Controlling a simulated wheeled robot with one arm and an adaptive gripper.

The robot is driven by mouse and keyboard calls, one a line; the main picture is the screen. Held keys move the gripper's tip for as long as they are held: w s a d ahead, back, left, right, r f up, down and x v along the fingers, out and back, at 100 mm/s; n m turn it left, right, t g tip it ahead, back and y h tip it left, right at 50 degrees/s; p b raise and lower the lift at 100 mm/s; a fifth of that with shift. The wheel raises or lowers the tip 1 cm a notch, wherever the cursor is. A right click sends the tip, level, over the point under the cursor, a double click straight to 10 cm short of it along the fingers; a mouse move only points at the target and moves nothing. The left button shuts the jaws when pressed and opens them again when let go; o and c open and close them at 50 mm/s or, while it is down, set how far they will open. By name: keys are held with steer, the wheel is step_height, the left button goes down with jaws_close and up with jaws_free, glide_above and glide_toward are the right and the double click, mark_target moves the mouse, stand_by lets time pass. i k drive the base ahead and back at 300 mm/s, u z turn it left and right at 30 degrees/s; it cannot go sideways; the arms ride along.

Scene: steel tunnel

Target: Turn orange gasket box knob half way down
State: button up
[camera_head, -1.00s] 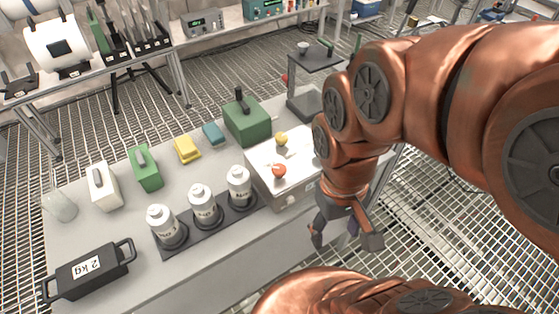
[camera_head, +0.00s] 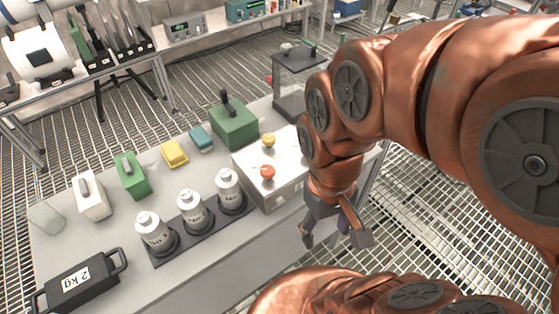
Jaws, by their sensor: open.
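The gasket box (camera_head: 283,191) is a pale box at the right end of the grey table. An orange knob (camera_head: 267,172) stands on its top near the front, and a yellow knob (camera_head: 268,140) stands behind it. My gripper (camera_head: 336,240) hangs in front of and to the right of the box, past the table's front edge. Its fingers are spread and empty, pointing down, apart from the knob. My arm hides the right part of the box.
Three white bottles (camera_head: 193,211) stand in a dark rack left of the box. A green case (camera_head: 233,126) stands behind it. A black 2 kg weight (camera_head: 82,281) lies at front left. A dark stand (camera_head: 290,100) is at the back right.

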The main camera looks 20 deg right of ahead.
mark_target(267, 171)
steer(key=k, duration=1.15)
steer(key=u, duration=0.6)
steer(key=i, duration=0.75)
steer(key=u, duration=0.55)
